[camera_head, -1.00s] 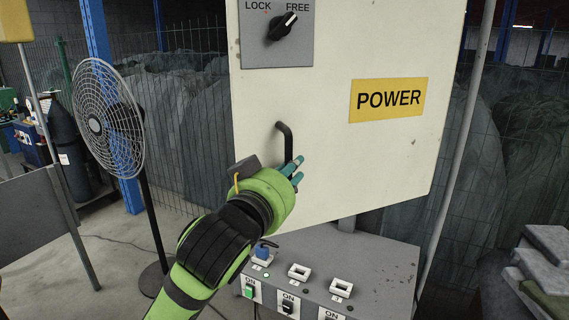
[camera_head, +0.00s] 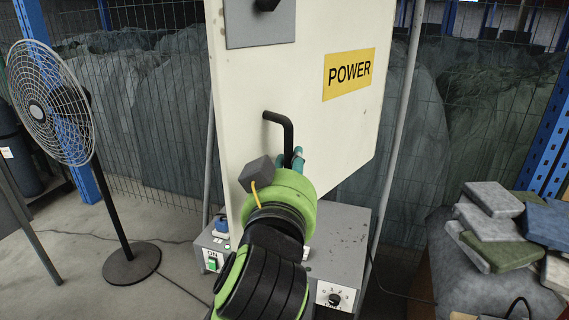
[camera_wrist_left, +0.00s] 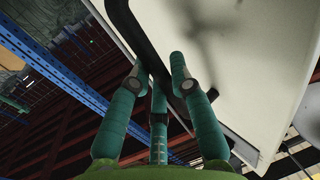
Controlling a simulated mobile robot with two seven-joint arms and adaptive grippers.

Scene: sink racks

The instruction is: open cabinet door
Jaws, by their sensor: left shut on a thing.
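The white cabinet door (camera_head: 300,65) with a yellow POWER label (camera_head: 348,75) fills the upper middle of the head view. Its black bar handle (camera_head: 286,124) stands on the left part of the door. My left gripper (camera_head: 298,158) has its teal fingers at the lower part of the handle, mostly hidden behind my green wrist. In the left wrist view the teal fingers (camera_wrist_left: 160,85) close around the dark handle (camera_wrist_left: 140,35), with the pale door (camera_wrist_left: 240,60) beside it. My right gripper is not in view.
A grey control box (camera_head: 345,250) with switches and a knob stands below the door. A standing fan (camera_head: 50,105) is on the left. Stacked cushion-like blocks (camera_head: 490,225) are on the right. A wire fence runs behind.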

